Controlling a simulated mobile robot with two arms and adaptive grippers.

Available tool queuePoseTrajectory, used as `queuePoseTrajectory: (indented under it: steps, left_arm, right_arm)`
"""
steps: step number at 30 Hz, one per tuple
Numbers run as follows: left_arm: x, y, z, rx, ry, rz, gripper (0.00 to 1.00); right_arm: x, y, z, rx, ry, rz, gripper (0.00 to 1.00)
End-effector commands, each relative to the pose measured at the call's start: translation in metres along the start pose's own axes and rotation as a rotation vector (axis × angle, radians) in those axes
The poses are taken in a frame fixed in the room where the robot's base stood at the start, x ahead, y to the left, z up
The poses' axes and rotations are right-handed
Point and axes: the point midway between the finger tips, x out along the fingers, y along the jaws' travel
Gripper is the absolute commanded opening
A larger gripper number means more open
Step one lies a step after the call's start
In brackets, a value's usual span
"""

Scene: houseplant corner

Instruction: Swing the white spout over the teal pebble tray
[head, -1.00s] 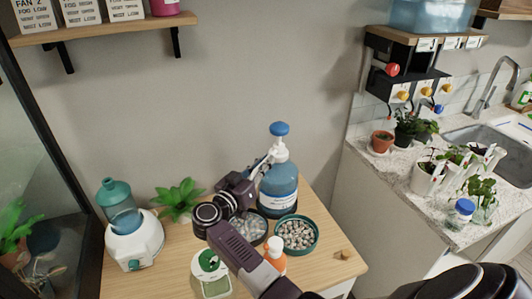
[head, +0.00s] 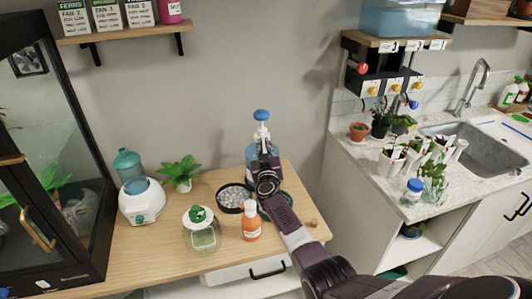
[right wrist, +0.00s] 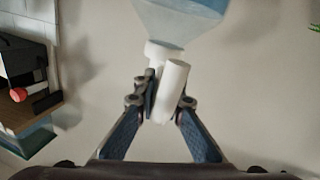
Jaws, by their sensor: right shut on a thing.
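The blue pump bottle (head: 249,156) stands upright at the back of the wooden table, with a blue knob on its white pump neck (head: 261,132). My right gripper (head: 264,153) is in front of the bottle and hides much of it. In the right wrist view the white spout (right wrist: 172,92) lies between the two fingers, which are shut on it. The teal pebble tray (head: 289,198) is below, in front of the bottle, mostly hidden by my right arm. The spout's exact aim over it cannot be seen. My left gripper is not in view.
A dark pebble tray (head: 234,197) sits just left of the teal one. An orange bottle (head: 251,222), a green-topped clear container (head: 201,229), a fern (head: 180,173) and a white-and-teal humidifier (head: 140,198) share the table. A glass cabinet (head: 50,150) stands at left.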

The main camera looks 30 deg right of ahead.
Motion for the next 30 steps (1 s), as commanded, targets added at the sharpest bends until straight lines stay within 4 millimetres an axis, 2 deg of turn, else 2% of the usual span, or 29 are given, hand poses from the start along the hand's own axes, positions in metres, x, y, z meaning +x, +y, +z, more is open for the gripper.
queuePoseTrajectory:
  steps: [7,10,14,22,30]
  left_arm:
    - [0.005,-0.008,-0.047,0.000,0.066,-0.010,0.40]
    - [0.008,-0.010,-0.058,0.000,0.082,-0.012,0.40]
    - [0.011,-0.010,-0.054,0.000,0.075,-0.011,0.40]
    - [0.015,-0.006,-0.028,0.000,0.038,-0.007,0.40]
    - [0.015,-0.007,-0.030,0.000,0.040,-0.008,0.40]
  right_arm:
    - [0.003,0.011,0.005,-0.006,0.024,-0.122,0.00]
    - [0.003,0.013,0.005,-0.007,0.031,-0.157,0.00]
    - [0.004,0.016,0.006,-0.007,0.038,-0.192,0.00]
    - [0.004,0.018,0.005,-0.003,0.045,-0.227,0.00]
    - [0.005,0.019,0.003,-0.002,0.047,-0.229,0.00]
